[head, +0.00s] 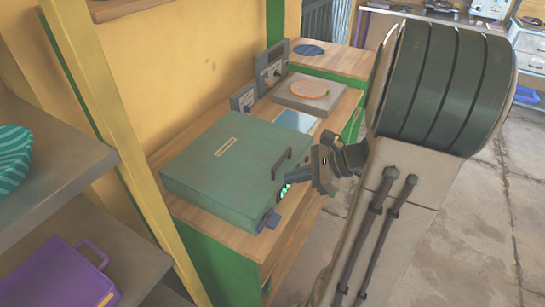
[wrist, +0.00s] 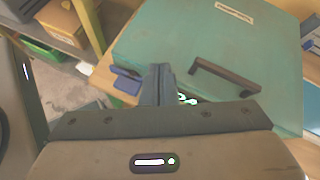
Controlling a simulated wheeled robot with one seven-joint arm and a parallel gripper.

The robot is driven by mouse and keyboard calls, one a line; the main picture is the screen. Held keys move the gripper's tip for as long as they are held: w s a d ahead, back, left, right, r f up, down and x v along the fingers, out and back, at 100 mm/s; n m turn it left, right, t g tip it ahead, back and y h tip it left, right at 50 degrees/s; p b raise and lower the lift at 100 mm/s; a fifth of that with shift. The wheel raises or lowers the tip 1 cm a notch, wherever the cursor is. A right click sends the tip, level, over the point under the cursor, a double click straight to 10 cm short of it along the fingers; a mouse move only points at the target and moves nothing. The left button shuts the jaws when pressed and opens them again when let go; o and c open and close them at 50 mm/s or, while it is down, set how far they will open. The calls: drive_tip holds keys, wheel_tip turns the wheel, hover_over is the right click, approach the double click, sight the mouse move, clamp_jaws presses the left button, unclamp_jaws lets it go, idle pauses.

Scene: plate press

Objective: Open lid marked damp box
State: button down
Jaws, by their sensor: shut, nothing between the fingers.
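The damp box is a flat teal box with a closed lid (head: 222,160) on the wooden counter, with a pale label strip (head: 225,146) on top. A dark bar handle (head: 292,160) runs along the lid's front edge. The lid (wrist: 190,50) and handle (wrist: 226,76) also show in the wrist view. A blue tab or latch (head: 270,219) sits at the box's front corner; it also shows in the wrist view (wrist: 126,84). My gripper (wrist: 158,72) is shut and empty, in front of the box's front face, between the blue tab and the handle. In the head view its fingertips are partly hidden.
Behind the box on the counter are a light blue panel (head: 295,121), a grey slab with an orange ring (head: 308,91) and upright grey devices (head: 271,67). The floor at right (head: 440,240) is clear.

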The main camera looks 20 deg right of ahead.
sight(289, 168)
drive_tip(key=w+d+f+m+t+b, duration=0.1)
drive_tip(key=d+f+m+t, duration=0.25)
drive_tip(key=d+m, duration=0.35)
drive_tip(key=shift+n+t+h, duration=0.3)
drive_tip(key=shift+t, duration=0.25)
drive_tip(key=x, duration=0.6)
drive_tip(key=w+d+x, duration=0.1)
drive_tip(key=x, duration=0.2)
drive_tip(key=shift+r, duration=0.1)
